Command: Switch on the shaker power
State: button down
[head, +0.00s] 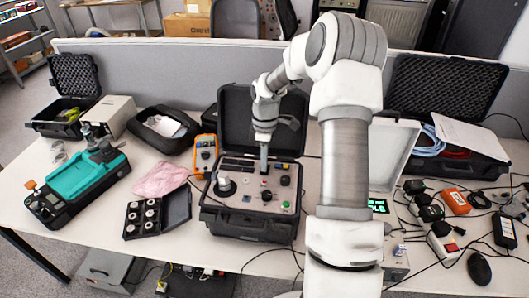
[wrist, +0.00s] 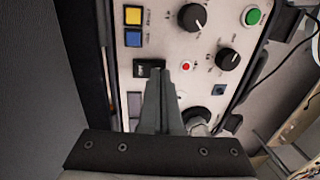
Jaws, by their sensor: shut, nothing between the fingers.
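The shaker unit (head: 247,222) is an open black case with a light control panel, in the middle of the table in the head view. In the wrist view its panel (wrist: 168,42) carries a black rocker-like switch (wrist: 148,67), a small red button (wrist: 186,66), black knobs, a green button (wrist: 253,16), and yellow and blue squares. My gripper (head: 264,172) points down over the panel's upper middle. Its closed fingers (wrist: 165,74) appear between the switch and the red button, empty, partly hiding the switch's lower edge. I cannot tell whether they touch the panel, or the switch's position.
The case's raised lid (head: 236,120) stands behind the panel. An orange handheld meter (head: 205,154) and a black box of round parts (head: 158,214) are to the left. Adapters and cables crowd the right, near a black mouse (head: 479,268). A grey partition (head: 170,70) runs behind the table.

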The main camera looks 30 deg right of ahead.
jog(key=shift+f, duration=0.15)
jog(key=shift+s+a+f, duration=0.1)
jog(key=shift+s+f, duration=0.05)
jog(key=shift+f, duration=0.15)
dwell(0.4)
jog(key=shift+w+d+r, duration=0.2)
jog(key=shift+w+d, duration=0.1)
jog(key=shift+w, duration=0.1)
jog(key=shift+w+d+p, duration=0.2)
jog(key=shift+w+p, duration=0.15)
jog(key=shift+r, duration=0.1)
